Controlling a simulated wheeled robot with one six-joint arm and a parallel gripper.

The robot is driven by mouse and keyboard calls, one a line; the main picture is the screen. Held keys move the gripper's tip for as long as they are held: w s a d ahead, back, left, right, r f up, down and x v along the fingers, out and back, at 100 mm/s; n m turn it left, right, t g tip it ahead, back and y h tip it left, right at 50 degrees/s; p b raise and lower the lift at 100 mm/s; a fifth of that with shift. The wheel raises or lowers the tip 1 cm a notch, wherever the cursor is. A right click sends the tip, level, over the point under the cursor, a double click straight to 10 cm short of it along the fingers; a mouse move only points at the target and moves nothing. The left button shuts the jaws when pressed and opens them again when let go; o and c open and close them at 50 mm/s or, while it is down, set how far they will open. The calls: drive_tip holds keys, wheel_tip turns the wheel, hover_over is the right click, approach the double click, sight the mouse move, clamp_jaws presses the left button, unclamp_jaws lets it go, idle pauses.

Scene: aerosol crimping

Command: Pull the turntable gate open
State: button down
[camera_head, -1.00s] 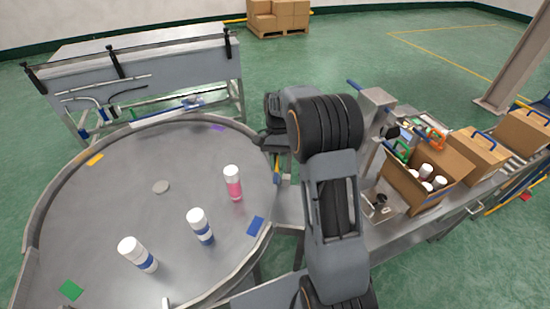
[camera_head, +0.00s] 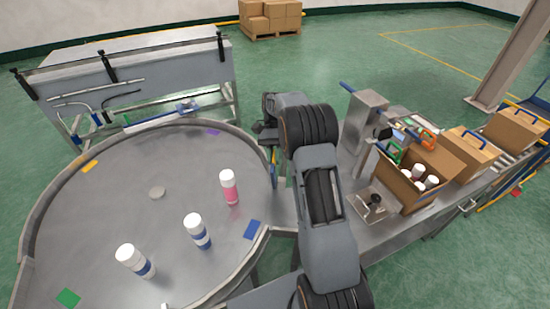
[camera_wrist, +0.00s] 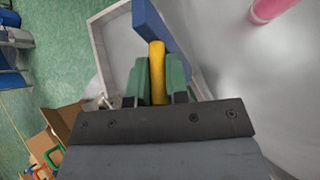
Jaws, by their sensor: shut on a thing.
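In the wrist view, the green fingers of my gripper (camera_wrist: 157,82) are shut on a yellow handle (camera_wrist: 157,58). A blue block (camera_wrist: 158,24), seemingly part of the gate, lies just beyond the handle, at the edge of the turntable. The grey turntable (camera_head: 110,225) fills the left of the head view. Two white cans with blue bands (camera_head: 197,231) (camera_head: 135,262) and one pink-banded can (camera_head: 229,187) stand upright on it. The pink can shows partly in the wrist view (camera_wrist: 268,8). In the head view my arm hides most of the gripper and gate, so how far the gate stands open is unclear.
Right of my arm is a steel bench with a crimping station (camera_head: 366,115) and an open carton (camera_head: 415,180) holding cans. More cartons (camera_head: 462,150) stand behind it. A steel table (camera_head: 130,80) stands behind the turntable.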

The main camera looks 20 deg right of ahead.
drive_tip(key=c, duration=1.1)
unclamp_jaws()
drive_tip(key=shift+r, duration=0.25)
wheel_tip(320, 180, up, 2)
drive_tip(key=shift+r+b, duration=0.2)
drive_tip(key=shift+b, duration=0.2)
drive_tip(key=s+a+r, duration=0.2)
drive_tip(key=s+r, duration=0.8)
drive_tip(key=s, duration=0.4)
